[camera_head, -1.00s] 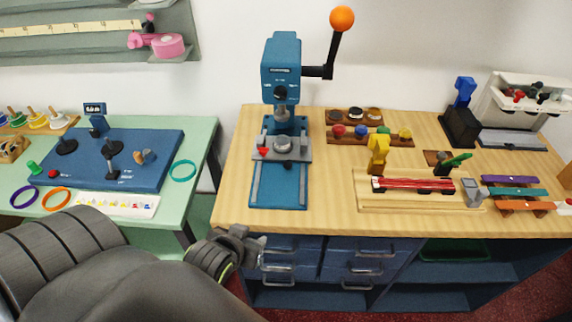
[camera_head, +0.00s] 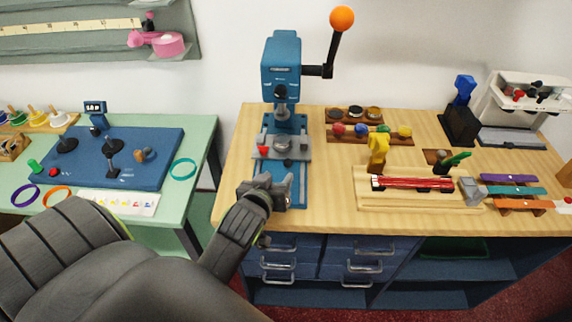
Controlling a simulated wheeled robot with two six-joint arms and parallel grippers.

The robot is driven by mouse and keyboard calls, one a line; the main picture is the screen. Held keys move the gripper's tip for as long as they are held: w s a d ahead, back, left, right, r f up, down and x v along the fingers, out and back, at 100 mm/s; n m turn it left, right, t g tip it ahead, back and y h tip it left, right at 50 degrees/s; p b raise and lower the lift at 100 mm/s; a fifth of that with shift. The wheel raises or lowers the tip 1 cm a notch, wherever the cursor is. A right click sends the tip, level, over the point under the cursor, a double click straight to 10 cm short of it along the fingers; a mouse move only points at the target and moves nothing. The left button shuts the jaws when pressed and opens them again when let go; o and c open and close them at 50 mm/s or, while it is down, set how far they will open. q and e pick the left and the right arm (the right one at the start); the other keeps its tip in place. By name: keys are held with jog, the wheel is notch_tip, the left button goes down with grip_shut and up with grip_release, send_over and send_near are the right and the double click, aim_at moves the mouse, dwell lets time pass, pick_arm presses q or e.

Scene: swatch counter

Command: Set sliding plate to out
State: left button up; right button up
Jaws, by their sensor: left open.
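The blue press (camera_head: 281,65) stands on the wooden counter, with an orange-knobbed lever at its upper right. Its grey sliding plate (camera_head: 300,149) lies across the blue base below the press head, with a round grey die on it and a small red pointer at its left. My left gripper (camera_head: 279,183) is open over the front of the blue base, just in front of the plate, and appears empty. My right gripper is not in view.
A wooden tray with red strips and a yellow clamp (camera_head: 377,152) stands to the right. Coloured knobs on a dark rack (camera_head: 370,134) sit behind it. Blue drawers (camera_head: 357,254) are below the counter edge. A green table (camera_head: 203,142) stands left, across a gap.

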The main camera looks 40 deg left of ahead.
aim_at(287, 166)
pick_arm(q)
jog(key=x, duration=0.8)
jog(key=shift+w, duration=0.1)
grip_shut()
jog(key=shift+p, duration=0.3)
